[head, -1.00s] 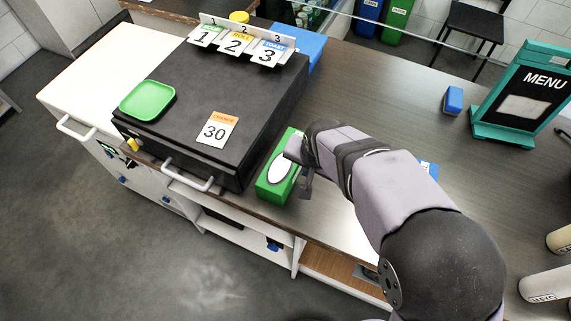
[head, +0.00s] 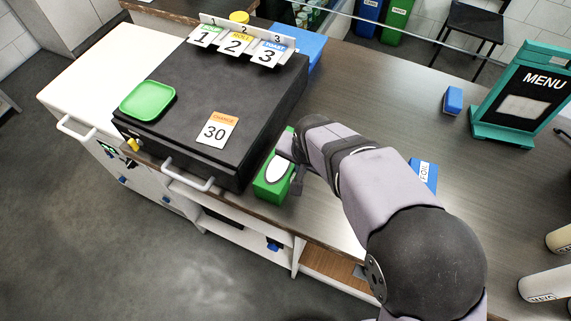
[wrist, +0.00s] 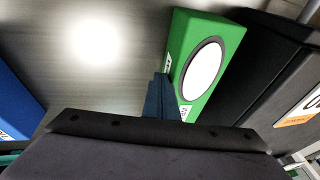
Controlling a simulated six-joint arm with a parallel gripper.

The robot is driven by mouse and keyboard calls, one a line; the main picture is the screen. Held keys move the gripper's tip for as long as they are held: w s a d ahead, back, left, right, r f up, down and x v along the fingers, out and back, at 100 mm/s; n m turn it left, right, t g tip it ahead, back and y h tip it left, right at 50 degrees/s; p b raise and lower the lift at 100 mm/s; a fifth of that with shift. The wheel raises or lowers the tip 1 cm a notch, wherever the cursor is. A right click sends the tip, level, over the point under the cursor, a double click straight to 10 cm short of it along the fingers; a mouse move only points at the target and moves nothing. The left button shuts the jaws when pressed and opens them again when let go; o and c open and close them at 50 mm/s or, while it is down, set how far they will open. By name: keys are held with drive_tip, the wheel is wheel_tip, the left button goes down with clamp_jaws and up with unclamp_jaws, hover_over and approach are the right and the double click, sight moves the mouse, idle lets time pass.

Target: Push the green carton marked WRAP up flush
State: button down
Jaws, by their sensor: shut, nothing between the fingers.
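The green carton (head: 268,190) with a white oval on top lies on the counter along the right side of the black cash drawer box (head: 190,110). Any gap between them is too narrow to judge. The carton also shows in the wrist view (wrist: 184,34), with small white lettering partly hidden. My gripper (head: 295,186) is shut and empty, low at the carton's right side. In the wrist view its dark blue fingers (wrist: 160,98) meet the carton's near long side and seem to touch it.
A blue carton (head: 424,174) lies right of my arm, partly hidden. A small blue block (head: 453,100) and a MENU stand (head: 518,97) are farther right. A green tray (head: 148,100) and a 30 card (head: 216,132) sit on the black box. The counter's front edge is close.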

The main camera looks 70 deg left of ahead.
sight(289, 163)
drive_tip(key=shift+s+a, duration=0.3)
drive_tip(key=shift+s+a, duration=0.15)
drive_tip(key=shift+s+a, duration=0.25)
drive_tip(key=shift+s+a, duration=0.45)
drive_tip(key=shift+w+d, duration=0.1)
drive_tip(key=shift+w+d, duration=0.45)
drive_tip(key=shift+r, duration=0.15)
drive_tip(key=shift+r+p, duration=3.1)
drive_tip(key=shift+r, duration=1.3)
